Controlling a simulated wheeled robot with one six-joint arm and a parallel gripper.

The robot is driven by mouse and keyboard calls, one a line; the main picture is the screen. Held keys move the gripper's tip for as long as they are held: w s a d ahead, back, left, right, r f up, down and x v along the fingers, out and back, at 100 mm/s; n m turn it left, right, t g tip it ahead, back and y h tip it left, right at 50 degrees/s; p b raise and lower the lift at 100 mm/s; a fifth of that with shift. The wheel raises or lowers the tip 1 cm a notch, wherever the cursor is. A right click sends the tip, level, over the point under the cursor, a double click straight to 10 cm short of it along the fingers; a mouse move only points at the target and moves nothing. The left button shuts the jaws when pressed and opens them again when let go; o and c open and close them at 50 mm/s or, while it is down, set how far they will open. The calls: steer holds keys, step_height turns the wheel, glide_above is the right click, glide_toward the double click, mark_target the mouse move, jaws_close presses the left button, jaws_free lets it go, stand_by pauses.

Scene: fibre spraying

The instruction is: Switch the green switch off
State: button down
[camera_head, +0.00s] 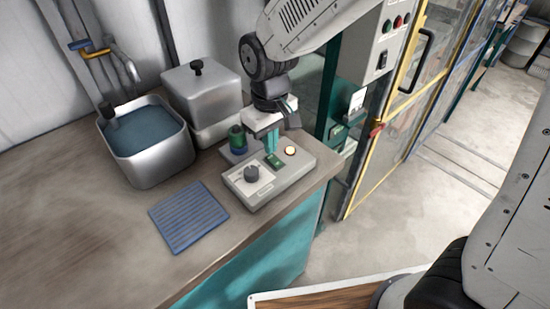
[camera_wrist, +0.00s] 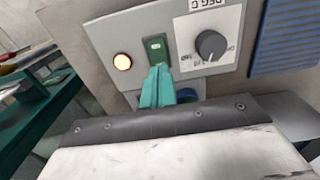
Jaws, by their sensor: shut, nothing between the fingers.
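The green switch (camera_wrist: 155,47) is a small rocker on a grey control box (camera_head: 263,191), between a lit round lamp (camera_wrist: 122,62) and a black dial (camera_wrist: 210,44). In the head view the green switch (camera_head: 274,161) shows just below my gripper (camera_head: 272,149). My gripper is shut and empty, its teal fingers pointing down at the box. In the wrist view the fingertips (camera_wrist: 158,72) lie right at the lower edge of the switch. I cannot tell whether they touch it. The lamp (camera_head: 290,151) glows orange-white.
A blue ribbed mat (camera_head: 188,217) lies left of the box on the bench (camera_head: 85,230). A metal tub of liquid (camera_head: 165,168) and a lidded steel container (camera_head: 203,90) stand behind. A yellow-framed door (camera_head: 385,140) is at the right.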

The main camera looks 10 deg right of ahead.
mark_target(282, 169)
steer(key=shift+f, duration=0.95)
stand_by(0.5)
steer(key=shift+r, duration=3.55)
steer(key=shift+s, duration=0.1)
steer(key=s+d+r+m, duration=0.3)
steer(key=s+d+r, duration=0.1)
steer(key=s+d, duration=0.5)
steer(key=s+d+r+m+t, duration=0.1)
steer(key=s+d+r+m, duration=0.2)
steer(key=s+d, duration=0.7)
steer(key=shift+s+d+r+m, duration=0.15)
steer(key=shift+d+r+m, duration=0.3)
steer(key=shift+d, duration=0.5)
